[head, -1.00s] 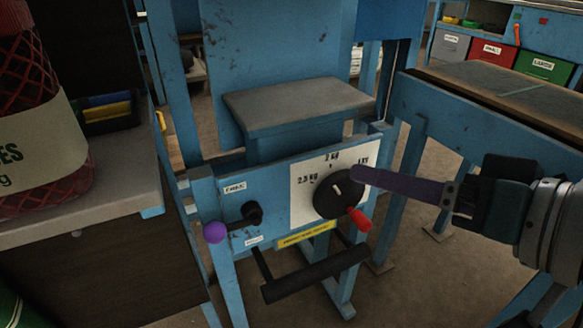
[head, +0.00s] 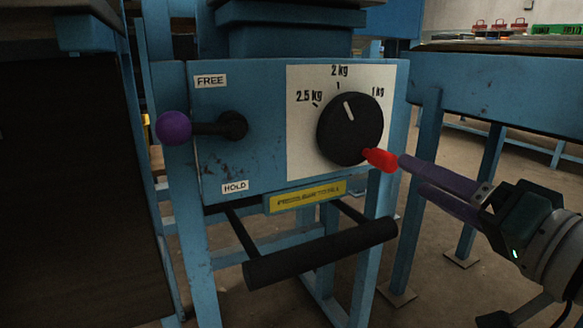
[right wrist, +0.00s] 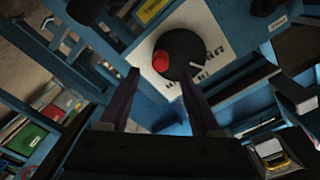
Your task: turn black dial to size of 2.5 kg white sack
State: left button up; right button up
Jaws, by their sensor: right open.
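The black dial (head: 350,136) sits on a white plate (head: 302,158) marked 2.5 kg, 2 kg and 1 kg. A red knob (head: 380,159) sticks out at the dial's lower right. My right gripper (head: 402,174) is open, just right of the red knob. In the right wrist view the dial (right wrist: 184,50) and red knob (right wrist: 161,61) lie ahead of my open fingers (right wrist: 162,85), with nothing between the fingertips. No white sack shows. My left gripper is not in view.
A lever with a purple ball (head: 173,128) stands left of the dial, level between the FREE and HOLD labels. A black bar (head: 320,253) juts out below the yellow label (head: 305,196). Blue frame legs stand to the right, near my arm.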

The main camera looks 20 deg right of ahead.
aim_at(394, 165)
jog(key=w+b, duration=0.2)
jog(key=w, duration=0.6)
jog(key=shift+w+a, duration=0.15)
jog(key=shift+a, duration=0.05)
grip_shut()
dwell(0.4)
